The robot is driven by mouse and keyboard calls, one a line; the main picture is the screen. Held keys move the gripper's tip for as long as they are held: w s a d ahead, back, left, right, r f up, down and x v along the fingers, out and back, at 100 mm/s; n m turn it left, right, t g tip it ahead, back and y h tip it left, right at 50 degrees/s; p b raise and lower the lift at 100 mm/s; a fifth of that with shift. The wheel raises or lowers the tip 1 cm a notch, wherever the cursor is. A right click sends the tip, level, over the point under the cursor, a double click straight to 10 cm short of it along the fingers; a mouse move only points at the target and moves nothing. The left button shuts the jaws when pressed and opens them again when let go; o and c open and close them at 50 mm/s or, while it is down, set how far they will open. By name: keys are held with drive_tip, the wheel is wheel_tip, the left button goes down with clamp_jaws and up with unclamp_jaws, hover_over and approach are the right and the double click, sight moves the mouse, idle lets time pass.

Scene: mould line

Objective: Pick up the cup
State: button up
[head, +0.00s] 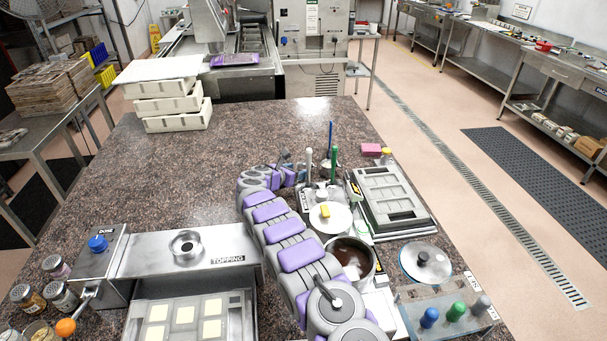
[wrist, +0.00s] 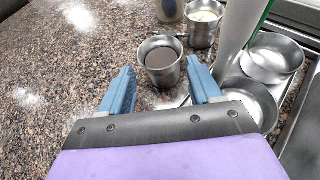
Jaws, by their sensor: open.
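A small metal cup (wrist: 163,62) with dark brown contents stands upright on the speckled counter in the wrist view. My gripper (wrist: 160,78) is open, with one blue finger on each side of the cup's near side. The cup lies just beyond and partly between the fingertips, and I see no clear contact. A second metal cup (wrist: 203,28) with pale contents stands behind it to the right. In the head view my gripper (head: 297,168) is at the far end of my arm, small and partly hidden; I cannot make out the dark-filled cup there.
Metal bowls (wrist: 272,58) and a pale upright thing (wrist: 238,35) crowd the right side. A pot of brown liquid (head: 351,260) and a grey mould (head: 390,198) are right of my arm. A topping unit (head: 190,262) is at left. The counter's middle left (head: 170,185) is clear.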

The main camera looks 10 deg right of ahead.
drive_tip(key=shift+b+x, duration=0.6)
drive_tip(key=shift+x, duration=0.8)
drive_tip(key=shift+w+r, duration=0.1)
drive_tip(key=shift+r, duration=0.05)
drive_tip(key=c, duration=0.8)
wheel_tip(320, 180, up, 33)
drive_tip(key=p, duration=2.4)
drive_tip(key=shift+w+d, duration=0.1)
